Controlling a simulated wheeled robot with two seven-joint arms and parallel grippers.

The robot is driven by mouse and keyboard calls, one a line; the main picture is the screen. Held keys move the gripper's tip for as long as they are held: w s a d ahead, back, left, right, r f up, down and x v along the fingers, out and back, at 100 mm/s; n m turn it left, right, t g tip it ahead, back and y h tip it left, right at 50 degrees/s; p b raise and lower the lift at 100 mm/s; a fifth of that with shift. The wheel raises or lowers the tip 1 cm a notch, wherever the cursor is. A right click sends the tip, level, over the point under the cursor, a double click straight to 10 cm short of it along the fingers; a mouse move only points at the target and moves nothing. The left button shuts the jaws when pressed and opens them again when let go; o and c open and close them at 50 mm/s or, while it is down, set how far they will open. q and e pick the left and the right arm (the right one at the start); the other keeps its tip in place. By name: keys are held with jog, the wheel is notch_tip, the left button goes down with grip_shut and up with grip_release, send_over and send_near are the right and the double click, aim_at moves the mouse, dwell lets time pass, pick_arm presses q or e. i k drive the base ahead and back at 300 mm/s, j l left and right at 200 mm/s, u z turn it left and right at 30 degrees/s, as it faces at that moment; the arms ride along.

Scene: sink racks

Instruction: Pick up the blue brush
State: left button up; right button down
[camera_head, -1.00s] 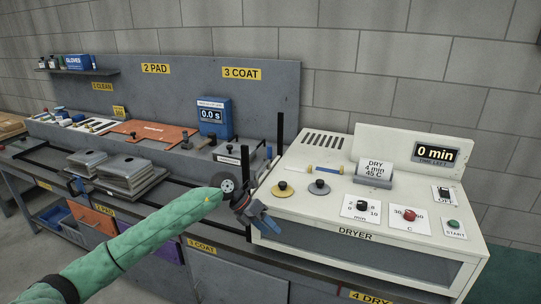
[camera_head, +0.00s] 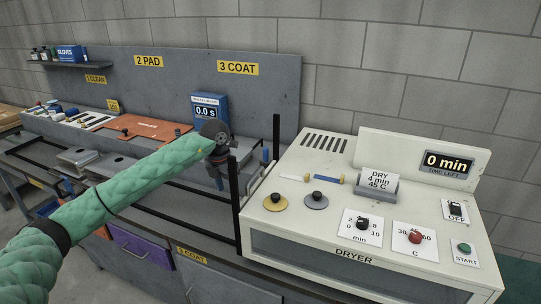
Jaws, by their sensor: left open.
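A thin blue handle (camera_head: 328,179) with small yellow parts lies on top of the cream dryer, left of the DRY card; it looks like the blue brush. A pale, thin piece (camera_head: 294,178) lies in line with it on the left. My left arm reaches in from the lower left, and my left gripper (camera_head: 219,184) is over the coat bench, left of the dryer and apart from the blue handle. Its small dark jaws point down, with nothing visible in them. My right gripper is out of view.
The dryer (camera_head: 340,232) has knobs on its sloping front and a display behind. Dark posts (camera_head: 234,195) stand at the bench's right end, between my gripper and the dryer. A small upright blue piece (camera_head: 265,156) is at the dryer's left edge. A blue timer box (camera_head: 209,109) stands behind my gripper.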

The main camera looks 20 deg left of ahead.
aim_at(265, 162)
jog(key=i+l, duration=0.15)
jog(key=i, duration=0.5)
jog(key=i+l, duration=0.1)
jog(key=i, duration=0.5)
